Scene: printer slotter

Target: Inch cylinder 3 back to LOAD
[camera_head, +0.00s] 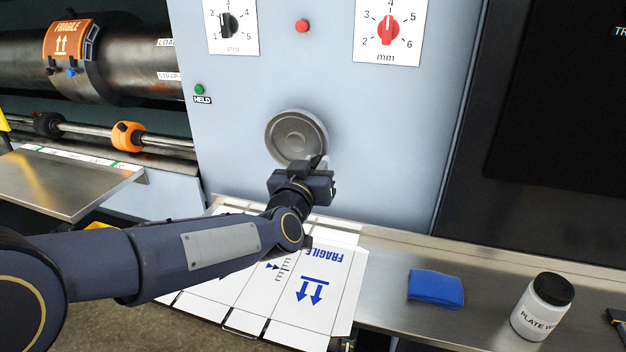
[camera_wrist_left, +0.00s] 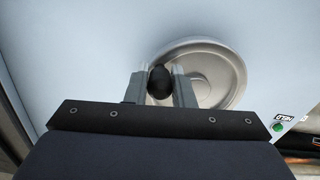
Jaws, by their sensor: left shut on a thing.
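A round grey handwheel (camera_head: 297,136) is mounted on the pale blue machine panel. My left gripper (camera_head: 318,163) is at the wheel's lower right rim in the head view. In the left wrist view my left gripper (camera_wrist_left: 159,85) is shut on the wheel's black knob (camera_wrist_left: 160,83), at the left side of the wheel (camera_wrist_left: 215,75). The black cylinder (camera_head: 130,50) at the upper left carries an orange FRAGILE plate (camera_head: 66,38). LOAD (camera_head: 167,43) and STRAP labels show beside it. My right gripper is not in view.
Above the wheel are a black dial (camera_head: 229,25), a red button (camera_head: 302,26) and a red mm dial (camera_head: 388,29). A green HELD lamp (camera_head: 199,90) is left of the wheel.

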